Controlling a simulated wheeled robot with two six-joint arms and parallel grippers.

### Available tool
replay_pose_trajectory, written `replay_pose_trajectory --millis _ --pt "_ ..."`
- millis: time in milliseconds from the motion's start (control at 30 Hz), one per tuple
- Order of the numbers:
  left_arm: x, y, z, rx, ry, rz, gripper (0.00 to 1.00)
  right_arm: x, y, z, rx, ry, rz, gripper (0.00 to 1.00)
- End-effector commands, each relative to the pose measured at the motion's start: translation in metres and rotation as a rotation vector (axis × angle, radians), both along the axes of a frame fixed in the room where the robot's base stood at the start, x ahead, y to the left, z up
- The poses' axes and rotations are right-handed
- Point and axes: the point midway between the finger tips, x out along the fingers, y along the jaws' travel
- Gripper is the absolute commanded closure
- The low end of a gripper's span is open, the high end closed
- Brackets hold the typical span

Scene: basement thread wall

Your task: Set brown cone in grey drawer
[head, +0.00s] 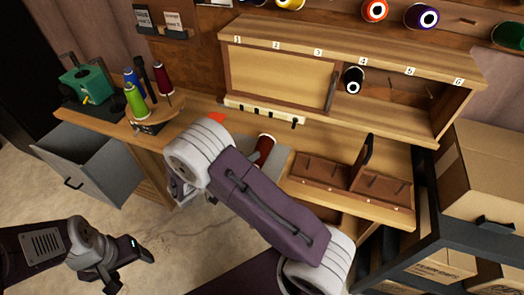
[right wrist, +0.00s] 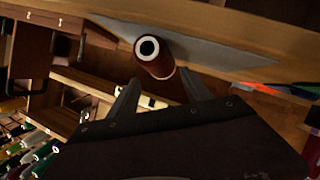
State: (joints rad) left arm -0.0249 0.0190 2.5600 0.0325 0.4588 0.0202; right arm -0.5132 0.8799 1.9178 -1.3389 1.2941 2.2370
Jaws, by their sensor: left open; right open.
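The brown cone (head: 264,148), a reddish-brown spool with a white-ringed end, is on the bench beside my right arm in the head view. It also shows in the right wrist view (right wrist: 155,62), its ringed end towards the camera. My right gripper (right wrist: 160,90) is open, with a fingertip on either side of the cone's lower part; I cannot tell whether they touch it. My arm mostly hides this gripper in the head view. The grey drawer (head: 112,166) stands pulled out below the bench at the left, black handle in front. My left gripper (head: 140,250) is open and empty at the lower left.
A holder with green, blue and dark red cones (head: 150,120) and a green device (head: 82,84) stand on the bench above the drawer. A numbered shelf (head: 350,70) and a brown pegged rack (head: 330,175) are to the right. Cardboard boxes (head: 485,175) fill the right edge.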

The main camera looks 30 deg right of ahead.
Motion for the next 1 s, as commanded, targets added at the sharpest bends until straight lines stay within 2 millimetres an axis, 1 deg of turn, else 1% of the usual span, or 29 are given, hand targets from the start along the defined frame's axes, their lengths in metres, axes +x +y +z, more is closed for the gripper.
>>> replay_pose_trajectory --millis 100,267,300,367,467,633,667,700,767,800,833,867,1000 --pt "0.000 0.000 0.001 0.000 0.000 0.000 0.28 0.001 -0.004 -0.002 0.000 0.002 0.000 0.43" --pt "0.000 0.000 0.004 0.000 0.000 0.000 0.28 0.004 -0.030 -0.016 -0.002 0.005 -0.003 0.43" --pt "0.000 0.000 0.004 0.000 0.000 0.000 0.28 0.007 -0.035 -0.019 0.000 0.003 -0.003 0.43" --pt "0.000 0.000 0.005 0.000 0.000 0.000 0.28 0.010 -0.042 -0.021 0.000 0.003 -0.002 0.43" --pt "0.000 0.000 0.005 0.000 0.000 0.000 0.28 0.012 -0.047 -0.023 0.001 0.002 -0.001 0.43" --pt "0.000 0.000 0.004 0.000 0.000 0.000 0.28 0.012 -0.046 -0.023 0.001 0.001 0.001 0.43" --pt "0.000 0.000 0.004 0.000 0.000 0.000 0.28 0.012 -0.046 -0.023 0.001 0.001 0.001 0.49" --pt "0.000 0.000 0.004 0.000 0.000 0.000 0.28 0.013 -0.046 -0.023 0.001 0.001 0.001 0.60" --pt "0.000 0.000 0.004 0.000 0.000 0.000 0.28 0.012 -0.046 -0.023 0.001 0.001 0.001 0.76" --pt "0.000 0.000 0.004 0.000 0.000 0.000 0.28 0.012 -0.046 -0.023 0.001 0.001 0.001 0.88" --pt "0.000 0.000 0.004 0.000 0.000 0.000 0.28 0.012 -0.046 -0.023 0.001 0.001 0.001 0.96" --pt "0.000 0.000 0.004 0.000 0.000 0.000 0.28 0.013 -0.046 -0.023 0.001 0.001 0.001 1.00" --pt "0.000 0.000 0.004 0.000 0.000 0.000 0.28 0.012 -0.046 -0.023 0.001 0.001 0.001 1.00"
